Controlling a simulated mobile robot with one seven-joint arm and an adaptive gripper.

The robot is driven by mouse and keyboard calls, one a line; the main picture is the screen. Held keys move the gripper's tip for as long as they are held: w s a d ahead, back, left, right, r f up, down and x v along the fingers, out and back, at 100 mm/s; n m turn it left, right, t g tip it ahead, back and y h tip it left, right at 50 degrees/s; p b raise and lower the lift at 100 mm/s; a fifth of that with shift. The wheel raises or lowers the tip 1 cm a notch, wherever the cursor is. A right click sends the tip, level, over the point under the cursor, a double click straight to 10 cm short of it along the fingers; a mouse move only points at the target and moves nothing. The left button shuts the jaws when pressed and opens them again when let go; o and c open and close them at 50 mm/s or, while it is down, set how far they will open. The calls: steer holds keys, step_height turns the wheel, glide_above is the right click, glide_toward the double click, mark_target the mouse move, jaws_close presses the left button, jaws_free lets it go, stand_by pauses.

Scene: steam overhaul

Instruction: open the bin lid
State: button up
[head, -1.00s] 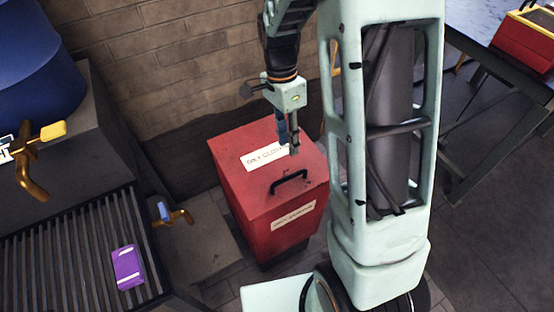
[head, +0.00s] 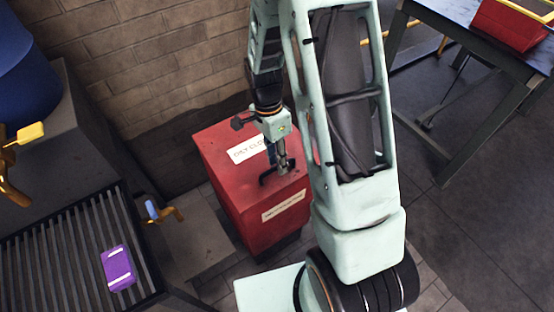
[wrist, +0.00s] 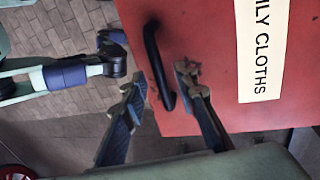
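The red bin (head: 245,215) stands on the floor against the brick wall. Its lid (head: 215,140) is shut and has a white label reading "oily cloths", partly hidden by my gripper in the head view. A black bar handle (wrist: 155,65) is on the lid near its front edge; it also shows in the head view (head: 266,179). My gripper (wrist: 160,86) is open, pointing down at the lid. In the wrist view its two fingers lie on either side of the handle's end, with visible gaps. I cannot tell how far below the bar the fingertips reach.
A slatted grey rack (head: 65,260) with a purple block (head: 118,268) is at the left, beside a brass tap (head: 165,212). A dark table (head: 460,55) with a red box (head: 508,22) stands at the upper right. The floor at the right is clear.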

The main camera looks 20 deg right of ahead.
steer(key=shift+c, duration=0.4)
jaws_close()
steer(key=shift+r, duration=0.15)
